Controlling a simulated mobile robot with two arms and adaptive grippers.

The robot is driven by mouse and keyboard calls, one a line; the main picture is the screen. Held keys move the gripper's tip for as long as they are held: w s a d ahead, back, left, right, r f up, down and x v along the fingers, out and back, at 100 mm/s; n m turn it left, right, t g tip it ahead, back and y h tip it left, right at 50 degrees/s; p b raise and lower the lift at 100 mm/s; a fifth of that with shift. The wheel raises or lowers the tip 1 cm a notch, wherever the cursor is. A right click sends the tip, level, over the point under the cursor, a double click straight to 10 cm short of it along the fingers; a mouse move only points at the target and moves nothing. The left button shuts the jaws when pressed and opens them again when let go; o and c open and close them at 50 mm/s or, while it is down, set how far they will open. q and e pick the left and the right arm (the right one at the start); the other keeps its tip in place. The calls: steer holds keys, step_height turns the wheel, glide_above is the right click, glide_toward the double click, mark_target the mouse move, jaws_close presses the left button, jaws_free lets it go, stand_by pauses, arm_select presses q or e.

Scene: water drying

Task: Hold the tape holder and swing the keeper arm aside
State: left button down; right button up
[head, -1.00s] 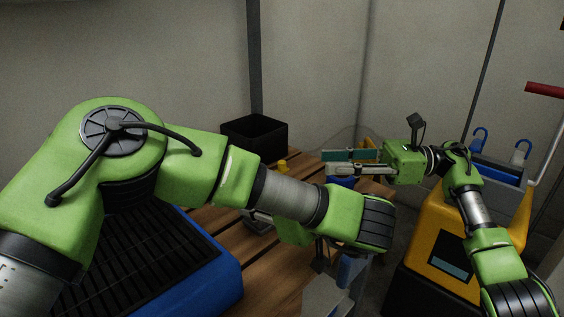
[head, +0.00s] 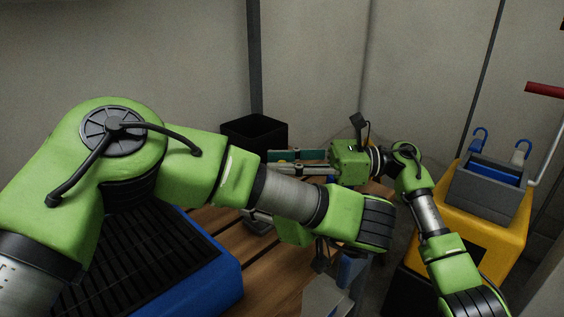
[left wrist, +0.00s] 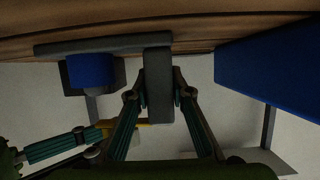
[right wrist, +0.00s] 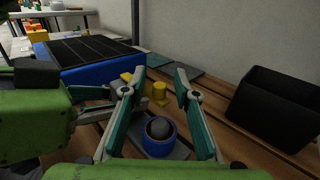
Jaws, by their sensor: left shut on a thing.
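The tape holder is a grey plate with an upright grey bar (left wrist: 158,92) in the left wrist view. My left gripper (left wrist: 157,97) is shut on that bar, one finger on each side. A blue tape roll (left wrist: 90,70) sits on the holder. In the right wrist view the blue roll (right wrist: 158,148) stands around a dark grey round core. My right gripper (right wrist: 155,82) is open and empty, its fingers spread beyond the roll. In the head view my left forearm partly hides the right gripper's fingers (head: 285,162).
A black open box (right wrist: 275,108) stands on the slatted wooden table. A yellow cart (head: 480,238) stands right of the table.

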jaws_close()
steer(key=shift+w, duration=0.1)
steer(key=shift+w+a+f+n+g, duration=0.1)
steer(key=shift+w+a+n+g, duration=0.1)
steer(key=shift+n+g, duration=0.25)
steer(key=shift+w+a+n+g, duration=0.15)
steer(key=shift+n+g, duration=0.1)
steer(key=shift+g, duration=0.4)
jaws_free()
steer(key=shift+s, duration=0.1)
